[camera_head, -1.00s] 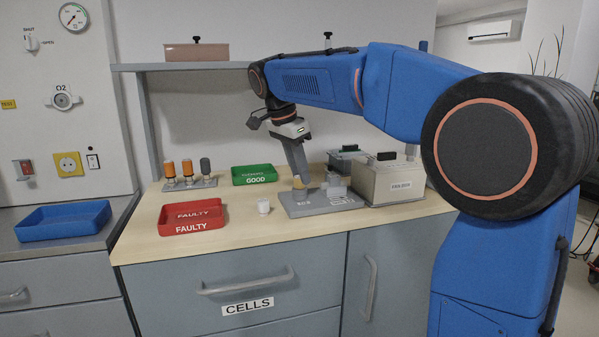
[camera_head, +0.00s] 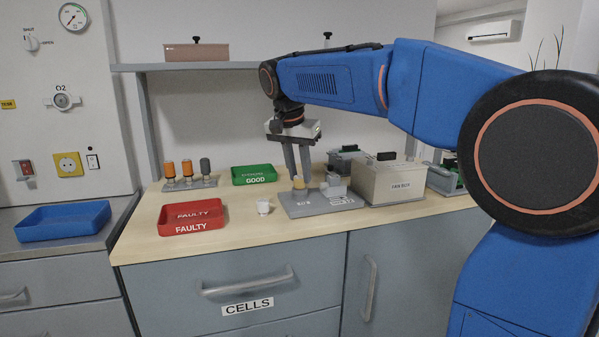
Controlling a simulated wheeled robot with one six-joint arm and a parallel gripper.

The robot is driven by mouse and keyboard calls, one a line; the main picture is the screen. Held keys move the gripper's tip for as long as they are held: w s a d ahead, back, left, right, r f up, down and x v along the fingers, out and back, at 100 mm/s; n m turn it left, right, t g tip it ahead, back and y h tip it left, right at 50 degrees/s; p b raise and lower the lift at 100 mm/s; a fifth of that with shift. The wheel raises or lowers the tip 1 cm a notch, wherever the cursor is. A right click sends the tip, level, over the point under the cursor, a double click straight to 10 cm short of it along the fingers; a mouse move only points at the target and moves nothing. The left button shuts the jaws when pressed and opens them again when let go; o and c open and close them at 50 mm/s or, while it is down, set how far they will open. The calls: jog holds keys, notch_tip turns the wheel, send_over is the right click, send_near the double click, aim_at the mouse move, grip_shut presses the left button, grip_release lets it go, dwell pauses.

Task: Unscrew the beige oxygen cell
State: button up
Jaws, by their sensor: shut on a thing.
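The beige oxygen cell (camera_head: 299,183) stands on the grey base plate (camera_head: 300,211) on the wooden bench. My gripper (camera_head: 300,178) points down over it, with its two fingers on the cell's sides. It is shut on the cell, which is small in the picture. I cannot tell how far the cell is turned in its seat. A light grey fitting (camera_head: 335,187) sits to the right of the cell on the same plate.
A red FAULTY tray (camera_head: 192,227), a green GOOD tray (camera_head: 254,182) and a white cup (camera_head: 263,207) stand to the left. A rack (camera_head: 190,186) holds orange and grey cells. A shelf (camera_head: 185,67) runs behind.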

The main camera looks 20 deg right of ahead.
jog(key=shift+n+y, duration=0.3)
jog(key=shift+n, duration=0.8)
jog(key=n+y, duration=0.1)
jog(key=n, duration=0.2)
jog(key=shift+n+t, duration=0.4)
jog(key=n+y, duration=0.1)
jog(key=n, duration=0.5)
jog(key=shift+y, duration=0.4)
jog(key=o, duration=0.8)
jog(key=shift+o, duration=0.2)
